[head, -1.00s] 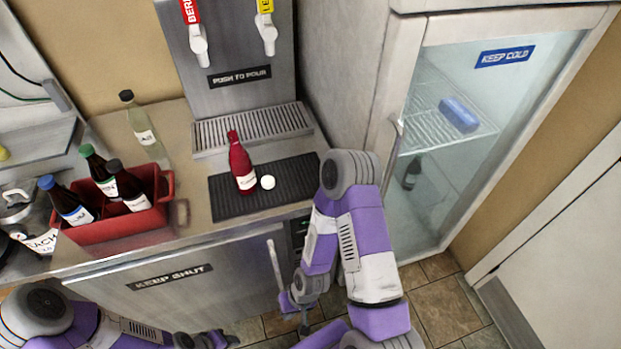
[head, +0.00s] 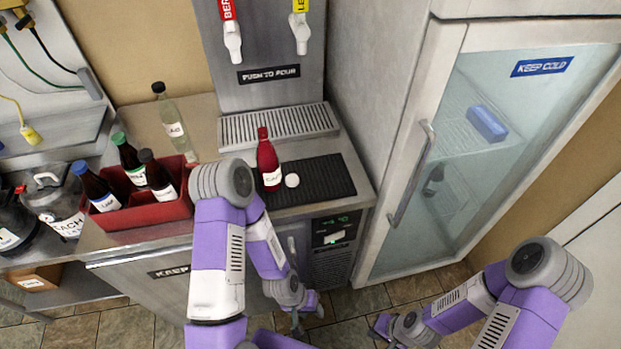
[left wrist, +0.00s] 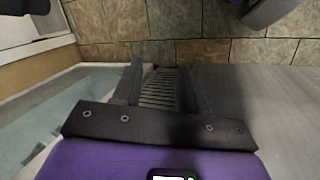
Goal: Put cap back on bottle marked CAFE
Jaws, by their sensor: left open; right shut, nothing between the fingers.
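A red bottle (head: 268,165) stands upright on the black mat of the counter; its white label is small but seems to begin with CA. A small round white cap (head: 292,180) lies on the mat just right of the bottle. My left gripper (head: 300,322) is low in front of the counter, well below the bottle. In the left wrist view the left gripper (left wrist: 160,70) is open and empty, with a vent grille showing between its fingers. My right gripper (head: 382,332) is shut and empty over the floor, apart from bottle and cap.
A red crate (head: 148,216) holds several dark bottles, with a clear bottle (head: 173,118) behind it. The drip tray (head: 280,124) lies behind the mat (head: 325,182). A glass-door fridge (head: 480,160) stands right. My left arm's elbow rises before the crate's right end.

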